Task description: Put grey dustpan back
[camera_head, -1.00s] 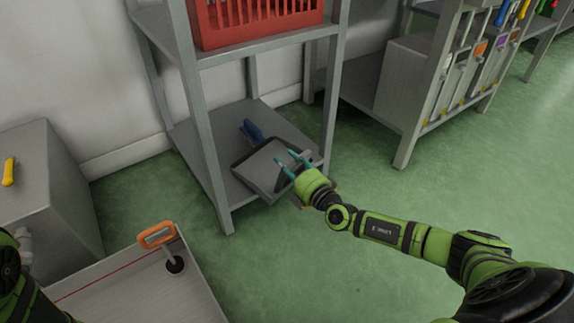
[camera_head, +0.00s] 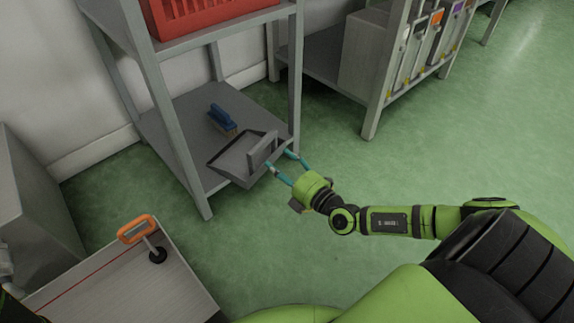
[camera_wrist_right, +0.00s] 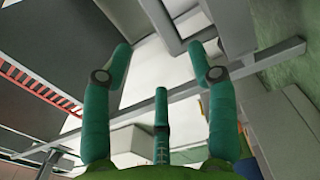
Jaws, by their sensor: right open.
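The grey dustpan (camera_head: 232,160) lies on the lower shelf board (camera_head: 185,112) of a grey metal rack, at its front edge. Its upright handle (camera_head: 262,150) faces my right gripper. My right gripper (camera_head: 279,160) is open and empty, with its teal fingertips just right of the handle, at the rack's front. I cannot tell whether a fingertip touches the handle. In the right wrist view the teal fingers (camera_wrist_right: 160,62) are spread with nothing between them, and I cannot make out the dustpan clearly.
A blue brush (camera_head: 222,118) lies behind the dustpan. A red crate (camera_head: 200,14) sits on the shelf above; a rack post (camera_head: 294,85) stands close behind my right gripper. Green floor at right is free.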

